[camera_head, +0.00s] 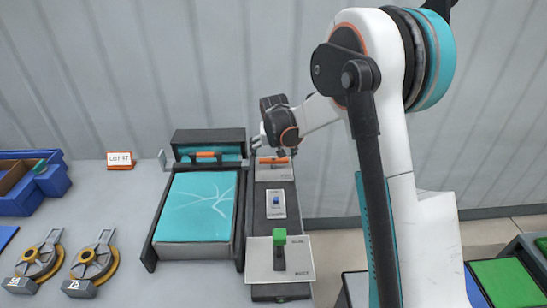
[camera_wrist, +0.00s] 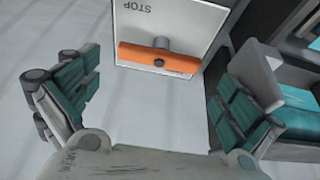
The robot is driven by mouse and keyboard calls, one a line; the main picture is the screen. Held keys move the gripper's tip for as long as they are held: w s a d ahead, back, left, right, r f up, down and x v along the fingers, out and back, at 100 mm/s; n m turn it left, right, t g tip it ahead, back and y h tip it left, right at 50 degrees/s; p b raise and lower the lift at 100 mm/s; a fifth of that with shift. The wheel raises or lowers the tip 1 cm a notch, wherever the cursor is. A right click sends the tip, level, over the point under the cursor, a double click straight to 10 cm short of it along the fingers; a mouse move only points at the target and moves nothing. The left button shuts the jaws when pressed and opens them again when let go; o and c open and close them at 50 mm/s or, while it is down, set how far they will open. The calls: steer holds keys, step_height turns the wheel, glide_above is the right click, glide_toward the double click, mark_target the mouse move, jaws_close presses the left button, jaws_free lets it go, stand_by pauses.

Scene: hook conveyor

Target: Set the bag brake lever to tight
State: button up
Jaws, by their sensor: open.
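An orange lever (camera_head: 274,159) lies crosswise on a pale plate at the far end of a dark rail. In the wrist view the orange lever (camera_wrist: 158,60) sits on a plate marked STOP. Another lever with a green grip (camera_head: 280,245) stands on a plate at the rail's near end. My gripper (camera_head: 270,143) is by the orange lever at the far end. In the wrist view its teal-padded fingers are spread wide, empty, on both sides of the orange lever and apart from it.
A small blue switch (camera_head: 276,201) sits between the two levers. Left of the rail is a teal-topped conveyor bed (camera_head: 197,207), with a dark housing (camera_head: 208,139) and another orange handle (camera_head: 206,155) behind it.

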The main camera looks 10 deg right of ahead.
steer(key=v, duration=0.8)
steer(key=shift+r, duration=0.1)
steer(key=s+d+r+n+t, duration=0.1)
steer(key=s+r, duration=0.4)
steer(key=s, duration=0.4)
steer(key=s+r, duration=0.6)
steer(key=s, duration=0.3)
steer(key=s+f+t, duration=0.1)
steer(key=s, duration=0.8)
steer(key=s+f+n+y+b, duration=0.1)
steer(key=s+f, duration=0.1)
steer(key=s, duration=0.8)
steer(key=shift+d+f+t, duration=0.35)
steer(key=shift+d+t, duration=0.05)
steer(key=shift+s, duration=0.1)
